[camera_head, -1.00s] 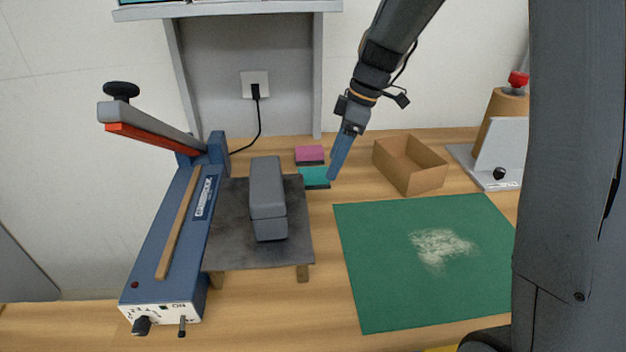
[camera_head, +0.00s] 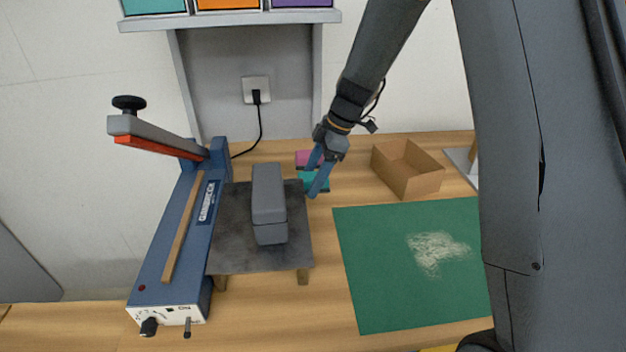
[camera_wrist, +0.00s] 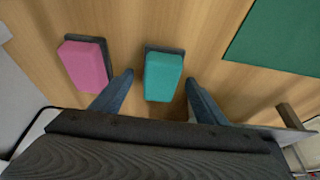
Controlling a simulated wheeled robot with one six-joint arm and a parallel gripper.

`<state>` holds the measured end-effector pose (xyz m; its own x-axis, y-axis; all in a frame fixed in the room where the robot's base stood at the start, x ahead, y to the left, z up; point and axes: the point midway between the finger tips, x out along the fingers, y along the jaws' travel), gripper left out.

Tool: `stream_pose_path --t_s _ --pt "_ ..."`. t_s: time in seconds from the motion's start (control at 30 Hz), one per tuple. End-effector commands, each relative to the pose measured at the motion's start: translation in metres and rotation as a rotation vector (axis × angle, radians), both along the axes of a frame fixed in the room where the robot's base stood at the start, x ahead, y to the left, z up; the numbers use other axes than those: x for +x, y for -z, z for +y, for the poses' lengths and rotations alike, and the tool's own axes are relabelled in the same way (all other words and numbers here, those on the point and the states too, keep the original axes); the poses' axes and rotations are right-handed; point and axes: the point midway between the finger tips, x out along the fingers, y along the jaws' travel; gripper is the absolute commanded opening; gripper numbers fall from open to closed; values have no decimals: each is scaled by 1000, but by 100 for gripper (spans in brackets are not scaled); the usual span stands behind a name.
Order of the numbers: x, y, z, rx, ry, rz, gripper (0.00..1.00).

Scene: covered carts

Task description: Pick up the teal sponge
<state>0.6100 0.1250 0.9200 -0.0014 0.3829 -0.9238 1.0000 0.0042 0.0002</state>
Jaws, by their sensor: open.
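The teal sponge (camera_wrist: 163,77) lies on the wooden table with a dark layer along its edge. In the head view the teal sponge (camera_head: 308,177) is partly hidden behind my fingers. My gripper (camera_head: 314,178) is open and empty, its blue fingers pointing down at the sponge. In the wrist view my gripper's fingertips (camera_wrist: 159,80) stand on either side of the teal sponge, with a gap on both sides. A pink sponge (camera_wrist: 84,65) lies to the left of it in the wrist view; in the head view the pink sponge (camera_head: 307,157) lies behind it.
A blue heat sealer (camera_head: 175,235) with a raised arm stands at left. A grey block (camera_head: 268,200) rests on its dark plate (camera_head: 232,225). A cardboard box (camera_head: 405,170) stands right of my gripper. A green mat (camera_head: 380,285) with pale powder lies in front.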

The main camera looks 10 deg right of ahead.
Motion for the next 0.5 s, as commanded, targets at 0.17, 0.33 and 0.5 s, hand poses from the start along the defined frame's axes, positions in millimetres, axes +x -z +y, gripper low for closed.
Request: stream_pose_path --t_s 0.17,0.33,0.5 --pt "0 2 0 0 1 0 67" --pt "0 1 0 0 1 0 49" --pt "0 1 0 0 1 0 23"
